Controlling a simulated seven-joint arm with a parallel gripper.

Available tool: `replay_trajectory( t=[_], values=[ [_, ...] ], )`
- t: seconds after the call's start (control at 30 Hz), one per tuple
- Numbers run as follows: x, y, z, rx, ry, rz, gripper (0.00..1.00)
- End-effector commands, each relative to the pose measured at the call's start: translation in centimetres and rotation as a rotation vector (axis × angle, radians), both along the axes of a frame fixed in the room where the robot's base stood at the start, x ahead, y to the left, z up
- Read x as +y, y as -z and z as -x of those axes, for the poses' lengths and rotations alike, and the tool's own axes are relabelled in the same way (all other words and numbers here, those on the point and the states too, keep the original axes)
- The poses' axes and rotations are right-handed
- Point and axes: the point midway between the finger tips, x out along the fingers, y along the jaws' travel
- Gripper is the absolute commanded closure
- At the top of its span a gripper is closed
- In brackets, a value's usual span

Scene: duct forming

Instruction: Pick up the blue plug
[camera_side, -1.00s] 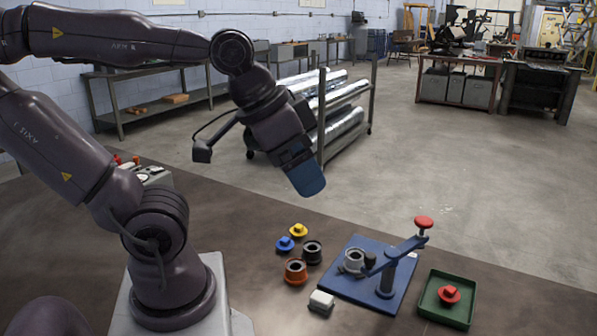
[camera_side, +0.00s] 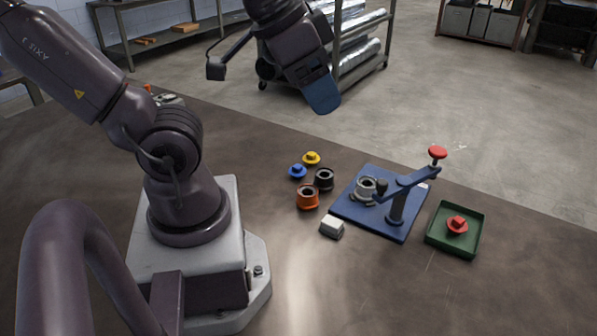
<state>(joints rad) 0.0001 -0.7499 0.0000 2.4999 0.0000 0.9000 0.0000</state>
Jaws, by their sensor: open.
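The blue plug (camera_side: 297,171) is a small round piece with a raised knob. It sits on the brown table, just left of and nearer than the yellow plug (camera_side: 311,158). My gripper (camera_side: 323,98) is high above the table, up and slightly right of the blue plug in the picture, and well apart from it. Its blue end points down. I see nothing held in it. The gap between the fingers is hard to make out from this side.
A black ring (camera_side: 323,179) and an orange ring (camera_side: 307,197) stand close to the plugs. A white block (camera_side: 332,227), a blue fixture plate (camera_side: 399,233) with a lever and grey ring (camera_side: 364,189), and a green tray (camera_side: 453,248) with a red plug (camera_side: 457,225) lie rightward.

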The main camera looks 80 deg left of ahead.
Motion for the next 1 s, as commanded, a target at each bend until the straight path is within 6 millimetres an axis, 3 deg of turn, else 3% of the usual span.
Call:
replay_trajectory(
  t=[0.27, 0.43, 0.57, 0.73, 1.0],
  values=[
    [0.1, 0.0, 0.0, 0.0, -0.002, 0.0, 0.37],
    [2.1, 1.3, -0.2, 0.066, -0.105, 0.002, 0.37],
    [6.0, 4.6, -0.5, 0.222, -0.273, 0.005, 0.37],
    [12.5, 9.9, -0.4, 0.348, -0.493, 0.013, 0.37],
    [21.1, 19.3, 2.3, 0.383, -0.746, 0.062, 0.37]
  ],
)
